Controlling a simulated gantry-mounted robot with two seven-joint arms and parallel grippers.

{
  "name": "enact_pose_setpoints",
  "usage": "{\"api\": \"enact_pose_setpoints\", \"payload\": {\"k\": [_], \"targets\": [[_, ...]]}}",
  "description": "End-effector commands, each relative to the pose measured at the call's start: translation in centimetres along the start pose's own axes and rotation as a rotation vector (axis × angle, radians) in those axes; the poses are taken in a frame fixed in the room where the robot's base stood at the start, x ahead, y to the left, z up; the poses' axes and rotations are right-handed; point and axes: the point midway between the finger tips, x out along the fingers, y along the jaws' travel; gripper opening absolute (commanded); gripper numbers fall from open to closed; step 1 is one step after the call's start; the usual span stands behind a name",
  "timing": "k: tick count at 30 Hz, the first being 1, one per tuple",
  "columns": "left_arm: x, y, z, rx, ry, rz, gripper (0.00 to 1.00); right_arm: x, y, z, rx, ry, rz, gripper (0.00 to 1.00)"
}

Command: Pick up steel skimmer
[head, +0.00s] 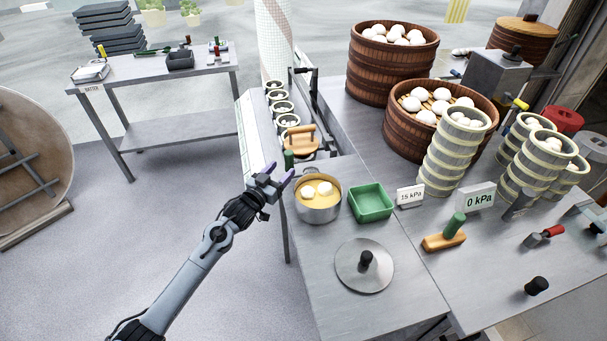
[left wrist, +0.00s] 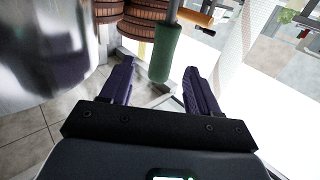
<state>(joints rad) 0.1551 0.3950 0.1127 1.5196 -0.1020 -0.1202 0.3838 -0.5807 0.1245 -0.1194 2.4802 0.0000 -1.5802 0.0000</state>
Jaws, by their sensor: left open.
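The steel skimmer shows as an upright green handle (head: 289,158) beside the steel pot (head: 318,208); its metal head is hidden. In the left wrist view the green handle (left wrist: 164,54) and part of a thin metal rod (left wrist: 173,12) show. My left gripper (head: 278,173) is open and empty, with purple fingers, just left of the pot's rim. In the left wrist view its fingers (left wrist: 160,82) point toward the handle, which appears between them, just beyond the tips. I cannot tell any contact. My right gripper is not seen.
The pot holds pale round pieces in yellow liquid. A green tray (head: 370,202) and a round steel lid (head: 364,265) are close by. A wooden-handled tool (head: 300,138) lies behind the handle. Bamboo steamers (head: 440,115) stand right. Open floor lies left of the counter.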

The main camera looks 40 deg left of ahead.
Motion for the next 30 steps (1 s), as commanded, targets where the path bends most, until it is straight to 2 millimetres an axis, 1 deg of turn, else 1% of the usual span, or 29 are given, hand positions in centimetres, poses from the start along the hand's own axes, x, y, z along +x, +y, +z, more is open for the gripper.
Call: {"api": "enact_pose_setpoints", "payload": {"k": [1,8,15,21,30], "targets": [[0.5,0.0,0.0,0.000,0.001,0.000,0.61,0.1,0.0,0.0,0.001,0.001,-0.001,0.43],[1.5,-0.1,-0.3,0.001,0.001,0.000,0.61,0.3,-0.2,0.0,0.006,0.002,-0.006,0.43],[4.2,-0.3,-1.4,0.001,0.002,0.001,0.61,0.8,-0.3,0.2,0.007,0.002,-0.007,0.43],[5.9,-0.2,-1.3,0.001,0.000,0.000,0.61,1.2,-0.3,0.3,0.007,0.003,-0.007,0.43],[6.1,-0.2,-1.3,0.001,-0.001,0.001,0.61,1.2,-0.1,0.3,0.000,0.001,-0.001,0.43]]}}
